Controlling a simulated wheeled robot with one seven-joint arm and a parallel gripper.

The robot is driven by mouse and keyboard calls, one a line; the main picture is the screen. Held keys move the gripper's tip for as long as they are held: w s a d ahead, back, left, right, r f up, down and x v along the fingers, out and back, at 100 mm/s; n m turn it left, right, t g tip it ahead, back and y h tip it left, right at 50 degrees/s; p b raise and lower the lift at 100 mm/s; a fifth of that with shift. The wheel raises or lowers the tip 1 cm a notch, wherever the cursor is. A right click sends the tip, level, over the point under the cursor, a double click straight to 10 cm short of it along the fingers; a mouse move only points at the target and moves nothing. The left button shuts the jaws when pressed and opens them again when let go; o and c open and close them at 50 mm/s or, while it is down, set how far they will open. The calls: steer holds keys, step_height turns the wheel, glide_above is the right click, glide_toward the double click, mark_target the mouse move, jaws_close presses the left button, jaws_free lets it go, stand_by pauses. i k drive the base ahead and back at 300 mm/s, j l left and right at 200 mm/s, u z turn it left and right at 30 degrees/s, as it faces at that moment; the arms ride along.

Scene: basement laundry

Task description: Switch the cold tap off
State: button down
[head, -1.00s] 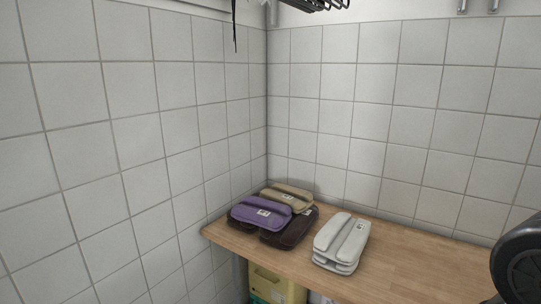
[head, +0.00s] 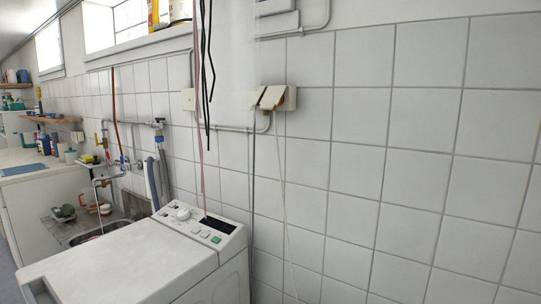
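A wall tap (head: 122,163) with small blue and red parts shows at the left of the head view, above a sink (head: 100,231) set in a counter. Its spout reaches left over the sink. A thin pale line hangs below the spout; I cannot tell whether it is running water. My gripper is not in view.
A white washing machine (head: 130,264) stands in front, right of the sink. Cords hang down from above, and sockets (head: 272,98) are on the tiled wall. A grey hose (head: 152,184) runs behind the machine. A white counter (head: 24,164) holds several items at the far left.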

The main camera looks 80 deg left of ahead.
mark_target(123, 168)
steer(key=u, duration=4.2)
steer(key=i+u, duration=0.1)
steer(key=u, duration=0.15)
steer(key=i, duration=4.7)
steer(key=z, duration=0.4)
